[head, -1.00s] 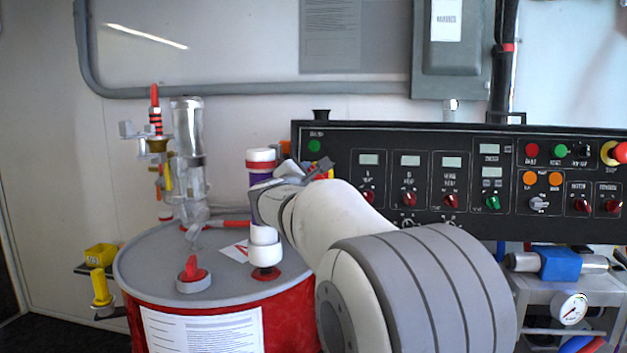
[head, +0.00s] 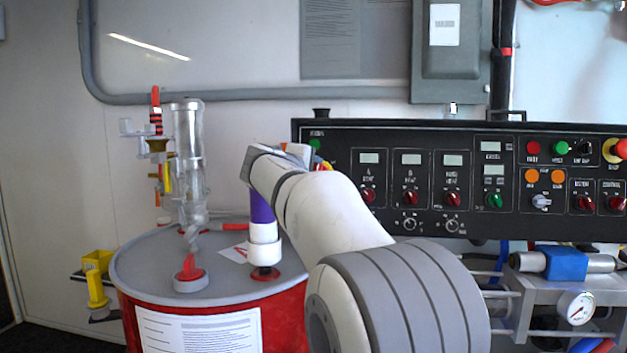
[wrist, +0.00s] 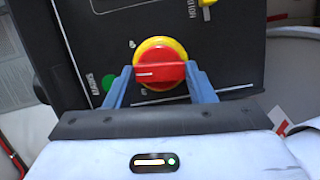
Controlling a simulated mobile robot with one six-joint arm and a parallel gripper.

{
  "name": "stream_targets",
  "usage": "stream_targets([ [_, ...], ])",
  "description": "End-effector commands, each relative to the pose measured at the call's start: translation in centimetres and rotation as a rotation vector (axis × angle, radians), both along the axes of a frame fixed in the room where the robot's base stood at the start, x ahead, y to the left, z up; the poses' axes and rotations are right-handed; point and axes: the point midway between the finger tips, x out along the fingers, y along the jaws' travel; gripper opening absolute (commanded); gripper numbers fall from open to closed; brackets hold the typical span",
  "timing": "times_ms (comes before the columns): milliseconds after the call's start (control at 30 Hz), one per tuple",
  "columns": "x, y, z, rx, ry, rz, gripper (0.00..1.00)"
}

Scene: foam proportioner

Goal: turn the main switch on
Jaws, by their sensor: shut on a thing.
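The main switch (wrist: 159,71) is a red rotary handle on a round yellow base, on the end face of a black control box. In the wrist view its handle lies level, with a white line toward the left. My gripper (wrist: 163,76) has one grey finger on each side of the red handle and is shut on it. In the head view my wrist (head: 270,170) is at the left end of the control panel (head: 335,203). It mostly hides the switch; only a bit of yellow and red shows beside it.
A red drum (head: 282,320) with a purple-and-white pump tube (head: 262,215) stands close below my wrist. A clear cylinder (head: 189,150) rises from its lid. A green light (wrist: 109,91) and a yellow part (wrist: 208,12) are near the switch.

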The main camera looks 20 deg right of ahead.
Motion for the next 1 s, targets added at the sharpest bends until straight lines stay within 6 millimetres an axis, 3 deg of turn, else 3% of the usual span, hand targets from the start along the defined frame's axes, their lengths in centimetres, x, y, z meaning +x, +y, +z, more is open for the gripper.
stream_targets([
  [500, -0.07, -0.24, 0.1, 0.378, -0.253, -0.087, 0.26],
  [1000, -0.05, -0.2, 0.17, 0.555, -0.371, -0.126, 0.26],
])
